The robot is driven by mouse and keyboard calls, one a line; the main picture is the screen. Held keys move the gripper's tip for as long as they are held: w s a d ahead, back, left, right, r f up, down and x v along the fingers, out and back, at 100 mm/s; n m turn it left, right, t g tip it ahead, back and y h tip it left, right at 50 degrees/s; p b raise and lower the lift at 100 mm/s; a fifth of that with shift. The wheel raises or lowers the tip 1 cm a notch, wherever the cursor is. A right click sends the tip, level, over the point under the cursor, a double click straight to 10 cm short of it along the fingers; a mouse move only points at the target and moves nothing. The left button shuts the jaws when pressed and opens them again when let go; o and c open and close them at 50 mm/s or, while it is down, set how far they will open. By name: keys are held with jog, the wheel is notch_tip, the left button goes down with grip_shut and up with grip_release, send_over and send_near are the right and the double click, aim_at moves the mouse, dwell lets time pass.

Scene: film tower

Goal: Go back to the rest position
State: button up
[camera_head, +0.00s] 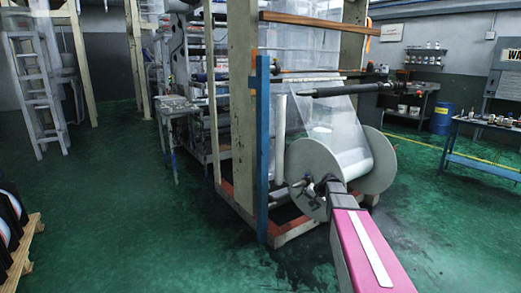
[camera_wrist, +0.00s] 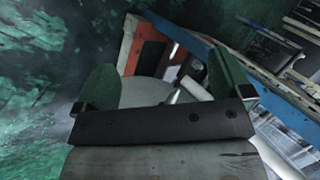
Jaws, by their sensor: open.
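My gripper (camera_wrist: 160,78) is open, with its two dark green fingers spread wide and nothing held between them. In the head view my gripper (camera_head: 311,188) is at the end of my pink and grey arm, in front of the near flange of the film reel (camera_head: 302,158). Clear film runs down onto this reel from the tower frame. In the wrist view a grey round surface, probably the reel flange (camera_wrist: 145,92), shows beyond the fingers. I cannot tell whether the gripper touches the reel. My arm hides the lower part of the reel.
The tower has a blue post (camera_head: 262,150) and a red base rail (camera_head: 298,228) close to my gripper. A ladder (camera_head: 35,90) stands at the left and a pallet (camera_head: 22,262) at the lower left. A blue workbench (camera_head: 480,165) and blue barrel (camera_head: 442,118) stand right. Green floor is open left.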

jog(key=s+a+f+n+g+h, duration=0.1)
jog(key=s+f+h, duration=0.1)
jog(key=s, duration=0.8)
jog(key=s+a+f+n+g+h, duration=0.1)
jog(key=s+f+h, duration=0.1)
jog(key=s, duration=0.8)
jog(key=s+a+f+n+g+h, duration=0.1)
jog(key=s+a+f+h, duration=0.1)
jog(key=s, duration=0.8)
jog(key=shift+n+g+h, duration=0.3)
jog(key=shift+g, duration=0.1)
